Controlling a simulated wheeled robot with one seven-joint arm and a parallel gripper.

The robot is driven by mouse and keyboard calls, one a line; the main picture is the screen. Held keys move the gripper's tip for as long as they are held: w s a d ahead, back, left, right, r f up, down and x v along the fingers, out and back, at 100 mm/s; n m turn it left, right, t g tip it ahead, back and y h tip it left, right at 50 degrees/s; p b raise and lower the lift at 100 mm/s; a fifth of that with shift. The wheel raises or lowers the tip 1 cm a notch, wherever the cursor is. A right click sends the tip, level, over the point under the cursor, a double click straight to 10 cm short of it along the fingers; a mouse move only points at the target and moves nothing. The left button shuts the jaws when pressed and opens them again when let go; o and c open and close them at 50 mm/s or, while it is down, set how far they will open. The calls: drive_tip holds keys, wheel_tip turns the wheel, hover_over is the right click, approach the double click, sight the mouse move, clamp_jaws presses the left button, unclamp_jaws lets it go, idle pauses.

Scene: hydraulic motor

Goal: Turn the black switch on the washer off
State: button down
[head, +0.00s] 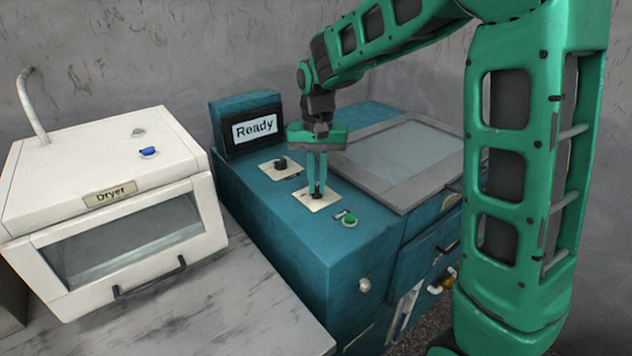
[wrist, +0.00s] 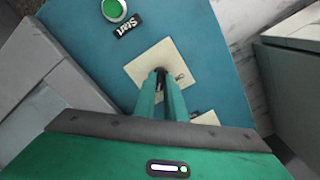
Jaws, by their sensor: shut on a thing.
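The washer (head: 285,240) is a teal machine with a screen reading "Ready" (head: 255,128). A black switch (head: 318,196) stands on the nearer cream plate (head: 322,204); it also shows in the wrist view (wrist: 161,71), mostly hidden by the fingers. My gripper (head: 317,188) points down over this plate with its fingertips closed around the switch; the fingertips also show in the wrist view (wrist: 162,80). A second black knob (head: 281,163) sits on another cream plate (head: 281,169) farther back and to the left, apart from my gripper.
A green Start button (head: 349,219) is just right of the gripped switch. A grey-framed glass lid (head: 400,152) lies to the right on the washer. A white dryer (head: 110,200) with a blue knob (head: 148,152) stands at left on a grey table (head: 220,310).

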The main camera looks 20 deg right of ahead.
sight(318, 185)
drive_tip(key=n, duration=0.3)
drive_tip(key=shift+n, duration=0.4)
drive_tip(key=n, duration=0.4)
drive_tip(key=shift+n, duration=0.3)
drive_tip(key=n, duration=0.4)
drive_tip(key=shift+w+r+n, duration=0.1)
drive_tip(key=shift+n, duration=2.2)
drive_tip(key=shift+d, duration=0.1)
drive_tip(key=c, duration=1.8)
unclamp_jaws()
wheel_tip(318, 185, up, 11)
drive_tip(key=shift+f, duration=0.2)
